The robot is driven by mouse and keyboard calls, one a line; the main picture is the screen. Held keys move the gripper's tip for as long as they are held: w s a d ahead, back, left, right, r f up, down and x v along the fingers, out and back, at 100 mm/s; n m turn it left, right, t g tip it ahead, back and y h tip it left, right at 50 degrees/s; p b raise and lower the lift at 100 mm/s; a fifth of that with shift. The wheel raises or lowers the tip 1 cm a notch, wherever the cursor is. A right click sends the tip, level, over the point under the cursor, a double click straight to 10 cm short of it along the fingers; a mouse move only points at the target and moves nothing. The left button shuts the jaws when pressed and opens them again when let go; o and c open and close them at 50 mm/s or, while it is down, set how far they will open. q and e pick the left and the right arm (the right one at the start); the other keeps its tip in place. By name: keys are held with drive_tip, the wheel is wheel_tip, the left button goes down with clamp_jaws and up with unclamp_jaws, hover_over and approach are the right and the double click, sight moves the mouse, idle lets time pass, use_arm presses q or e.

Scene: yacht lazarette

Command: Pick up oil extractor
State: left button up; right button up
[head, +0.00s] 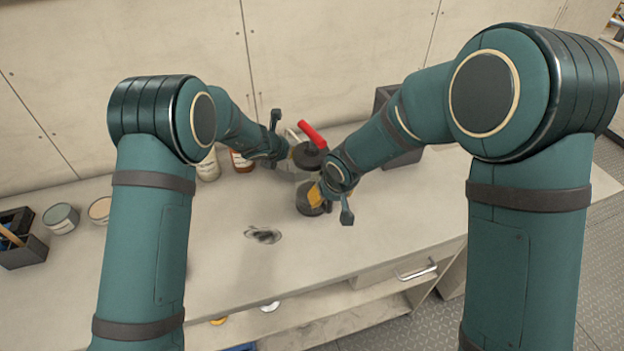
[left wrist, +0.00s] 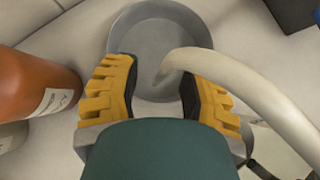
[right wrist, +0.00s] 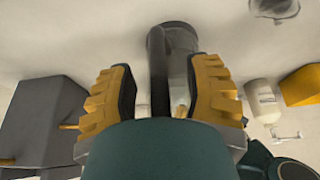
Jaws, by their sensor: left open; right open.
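The oil extractor stands on the bench in the head view, with a red handle (head: 313,135), a dark round top (head: 308,156) and a dark base (head: 304,198). In the left wrist view a pale curved tube (left wrist: 240,80) reaches in between the open fingers (left wrist: 163,90). My right gripper (head: 316,194) is open low at its right side. In the right wrist view a dark upright bar (right wrist: 159,75) and a grey cylinder (right wrist: 177,45) lie between the open fingers (right wrist: 163,95). I cannot tell whether they touch.
An orange-brown bottle (left wrist: 35,85) stands near my left gripper. A dark grey box (right wrist: 40,120) is near my right gripper. Tins (head: 61,218) and a dark tray (head: 22,250) are at the left.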

use_arm(q)
drive_tip(key=shift+w+d+f, duration=0.15)
drive_tip(key=shift+w+f, duration=0.15)
use_arm(e)
drive_tip(key=shift+w+f, duration=0.15)
drive_tip(key=shift+f, duration=0.25)
use_arm(q)
clamp_jaws()
use_arm(e)
drive_tip(key=c, duration=0.8)
use_arm(q)
drive_tip(key=shift+s, duration=0.1)
use_arm(e)
clamp_jaws()
use_arm(q)
drive_tip(key=shift+r, duration=0.1)
